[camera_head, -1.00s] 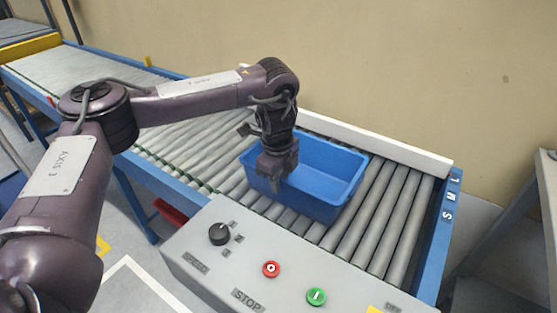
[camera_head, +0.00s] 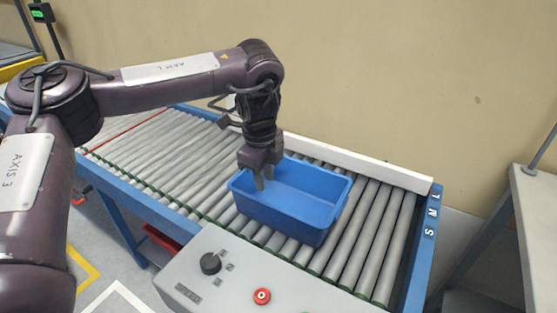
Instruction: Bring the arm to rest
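My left arm comes in from the left and reaches over the roller conveyor. My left gripper (camera_head: 262,180) points down at the left rear edge of a blue crate (camera_head: 290,222). Its two fingers look slightly apart, with nothing seen between them. I cannot tell whether it touches the crate's rim. The crate sits upright on the rollers and its visible inside is empty. My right gripper is out of view.
The roller conveyor (camera_head: 150,150) runs from the left to a blue end rail on the right. A grey control box (camera_head: 225,285) with a black knob (camera_head: 211,263) and a red button (camera_head: 262,296) stands in front. A grey table (camera_head: 540,200) is at the right.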

